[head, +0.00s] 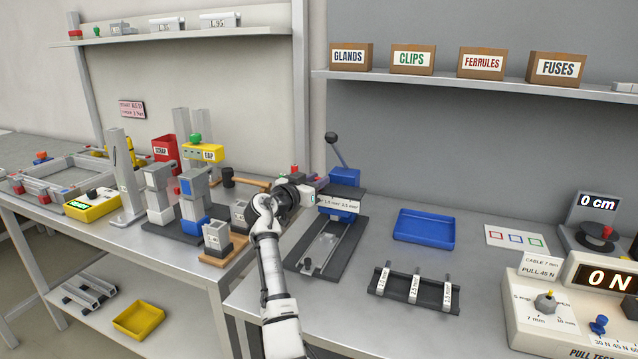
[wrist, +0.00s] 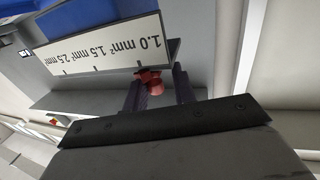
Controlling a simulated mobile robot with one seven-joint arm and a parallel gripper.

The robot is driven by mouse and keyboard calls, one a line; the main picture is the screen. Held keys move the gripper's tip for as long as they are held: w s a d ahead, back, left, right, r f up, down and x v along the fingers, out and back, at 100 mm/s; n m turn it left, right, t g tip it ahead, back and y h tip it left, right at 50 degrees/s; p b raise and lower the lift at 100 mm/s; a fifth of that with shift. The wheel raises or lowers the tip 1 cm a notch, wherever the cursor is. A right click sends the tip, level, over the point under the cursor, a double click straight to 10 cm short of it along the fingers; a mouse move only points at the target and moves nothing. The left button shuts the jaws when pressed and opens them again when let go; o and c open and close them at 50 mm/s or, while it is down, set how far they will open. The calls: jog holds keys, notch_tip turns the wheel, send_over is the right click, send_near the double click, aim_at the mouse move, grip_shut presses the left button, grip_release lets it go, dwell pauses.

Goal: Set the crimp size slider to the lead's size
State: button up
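The blue crimp press (head: 345,176) stands on a dark base, with a white size scale (head: 340,204) on its front. The scale shows in the wrist view (wrist: 110,50), marked 1.0, 1.5 and 2.5 mm² with a tick for each. The red slider knob (wrist: 149,78) is at the 1.0 end, close to that tick. My gripper (wrist: 160,85) has one dark finger on each side of the knob, with a gap visible on the right. In the head view my gripper (head: 312,190) is at the press's left side. I cannot make out a lead or its size.
A black rack (head: 413,290) with several small labels is in front of the press. A blue tray (head: 424,228) lies to the right, near a pull tester (head: 570,310). Fixtures crowd the left bench, including a wooden block stand (head: 222,250). The press lever (head: 336,150) rises behind.

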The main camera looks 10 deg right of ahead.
jog(key=shift+o, duration=0.6)
jog(key=shift+s+a+f, duration=0.1)
jog(key=b+v, duration=0.3)
jog(key=v, duration=1)
jog(key=shift+s+a, duration=0.2)
